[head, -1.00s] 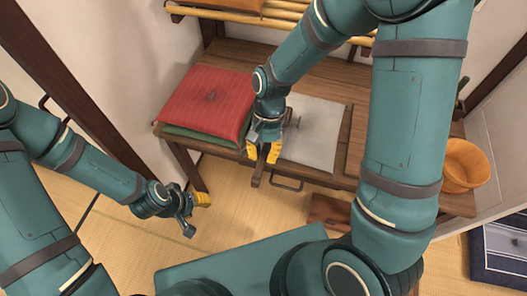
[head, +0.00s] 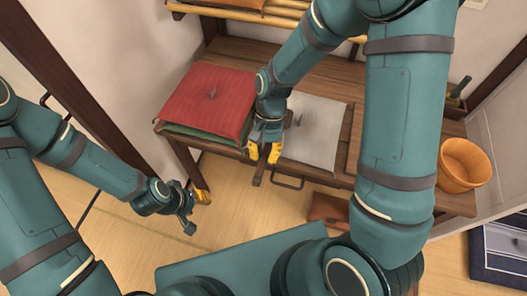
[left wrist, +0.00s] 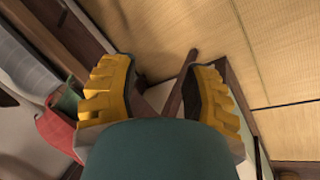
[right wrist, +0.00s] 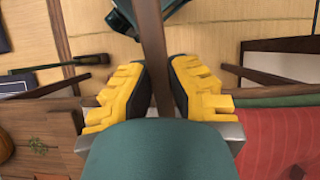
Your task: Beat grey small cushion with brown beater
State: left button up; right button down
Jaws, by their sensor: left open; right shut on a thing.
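The grey small cushion (head: 318,128) lies flat on the wooden bench, right of the red cushion. My right gripper (head: 264,154) is at the bench's front edge, at the cushion's left front corner. It is shut on a brown stick, the beater's handle (right wrist: 154,45), which runs between its fingers in the right wrist view. A short piece of the beater (head: 258,175) shows below the fingers in the head view; its head is not clearly visible. My left gripper (head: 199,212) is open and empty, low in front of the bench's left leg.
A red cushion (head: 205,100) lies on a green one (head: 200,138) at the bench's left. An orange-brown bucket (head: 464,165) stands at the right end. Bamboo rails (head: 290,22) run behind. A brown box (head: 328,208) stands beneath the front edge. Tatami floor is open at left.

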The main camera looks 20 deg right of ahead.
jog(key=shift+w+f, duration=0.1)
jog(key=shift+f, duration=0.75)
jog(key=shift+t+h, duration=0.4)
jog(key=shift+t, duration=0.3)
jog(key=r+p, duration=0.2)
jog(key=r, duration=0.1)
jog(key=s+r+p, duration=0.1)
jog(key=r+p, duration=0.3)
jog(key=r, duration=0.1)
jog(key=shift+s+a+r+p, duration=0.15)
jog(key=shift+a+r+p, duration=0.15)
jog(key=shift+a+p, duration=0.1)
pick_arm(q)
notch_tip(320, 180, up, 6)
jog(key=w, duration=0.1)
jog(key=shift+w+a+t, duration=0.15)
jog(key=shift+w+t, duration=0.15)
jog(key=shift+w, duration=0.1)
pick_arm(e)
jog(key=shift+f, duration=0.1)
pick_arm(q)
jog(key=shift+f, duration=0.2)
pick_arm(e)
jog(key=shift+d, duration=0.1)
